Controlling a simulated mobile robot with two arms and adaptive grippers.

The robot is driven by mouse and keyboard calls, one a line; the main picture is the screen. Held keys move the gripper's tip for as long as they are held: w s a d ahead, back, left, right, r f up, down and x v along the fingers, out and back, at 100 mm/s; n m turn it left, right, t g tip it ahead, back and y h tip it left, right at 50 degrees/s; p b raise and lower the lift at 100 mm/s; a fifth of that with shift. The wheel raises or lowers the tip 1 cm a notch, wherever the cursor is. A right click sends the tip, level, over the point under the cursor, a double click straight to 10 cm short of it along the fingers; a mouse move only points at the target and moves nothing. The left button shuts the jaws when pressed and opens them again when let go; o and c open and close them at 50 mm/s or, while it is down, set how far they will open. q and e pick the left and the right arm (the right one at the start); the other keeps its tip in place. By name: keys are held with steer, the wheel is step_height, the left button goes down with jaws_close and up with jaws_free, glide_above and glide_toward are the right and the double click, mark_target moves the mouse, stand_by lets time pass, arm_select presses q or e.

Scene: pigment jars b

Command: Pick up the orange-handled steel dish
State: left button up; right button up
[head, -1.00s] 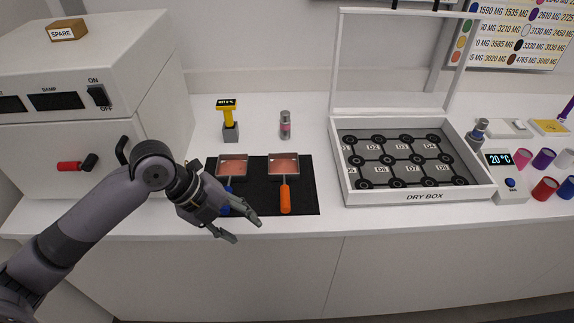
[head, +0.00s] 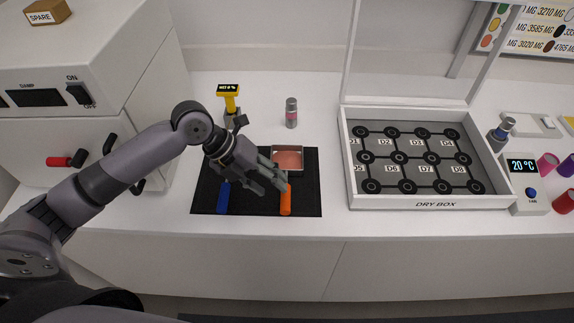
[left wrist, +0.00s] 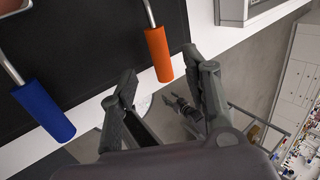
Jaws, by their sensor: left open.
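The orange-handled steel dish (head: 288,160) lies on the black mat (head: 309,205), its square pan holding a pinkish-brown fill and its handle (head: 286,203) toward the front edge. My left gripper (head: 283,184) is open, with its fingertips over or beside the handle's upper part; contact cannot be told. In the left wrist view the orange handle (left wrist: 158,55) shows just beyond the gap between my left fingertips (left wrist: 168,75). The gap is empty. A small dark jointed shape below may be my right gripper; its fingers are unclear.
A blue handle (head: 223,198) lies to the left on the mat; its dish is hidden by my left gripper. A yellow-topped stamp (head: 229,100) and a small jar (head: 291,113) stand behind. The open dry box (head: 430,203) is to the right.

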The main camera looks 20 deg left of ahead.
mark_target(283, 195)
arm_select(q)
steer(key=shift+d+f, duration=0.35)
steer(key=shift+f, duration=0.1)
steer(key=shift+d+f+p, duration=0.15)
steer(key=shift+f+p, duration=0.05)
steer(key=shift+p, duration=0.2)
steer(key=p+x, duration=0.1)
steer(key=x, duration=0.2)
steer(key=shift+w+d+f+p, duration=0.15)
steer(key=shift+w+f+p, duration=0.15)
steer(key=shift+w+p, duration=0.1)
steer(key=shift+d+f, duration=0.2)
steer(key=shift+f, duration=0.2)
arm_select(e)
steer(key=r, duration=0.3)
steer(key=shift+w, duration=0.4)
arm_select(q)
steer(key=c, duration=0.4)
jaws_close()
arm_select(e)
steer(key=shift+w, duration=0.45)
